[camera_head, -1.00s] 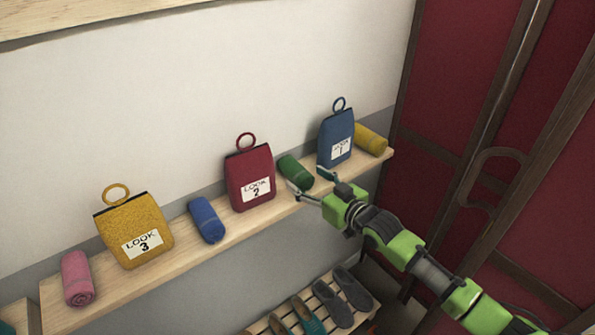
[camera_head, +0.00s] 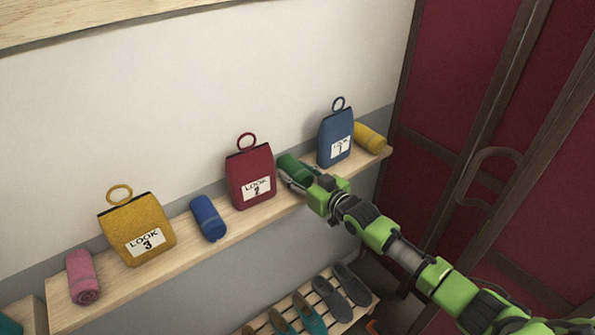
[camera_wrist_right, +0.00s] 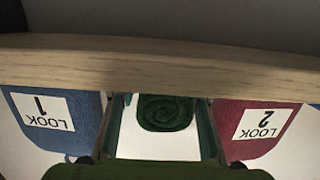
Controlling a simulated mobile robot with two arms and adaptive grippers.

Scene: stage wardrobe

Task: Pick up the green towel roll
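The green towel roll (camera_head: 292,168) lies on the wooden shelf between the red LOOK 2 bag (camera_head: 250,178) and the blue LOOK 1 bag (camera_head: 336,138). My right gripper (camera_head: 298,180) reaches it from the front, and its body hides part of the roll. In the right wrist view the roll's spiral end (camera_wrist_right: 166,113) sits between the two open fingers (camera_wrist_right: 163,125), with a gap visible on each side. The left gripper is in neither view.
The wooden shelf (camera_head: 120,288) also holds a yellow roll (camera_head: 369,137), a blue roll (camera_head: 209,218), a yellow LOOK 3 bag (camera_head: 138,229) and a pink roll (camera_head: 83,278). Slippers (camera_head: 330,298) sit on a slatted rack below. Red panelled doors (camera_head: 460,90) stand right.

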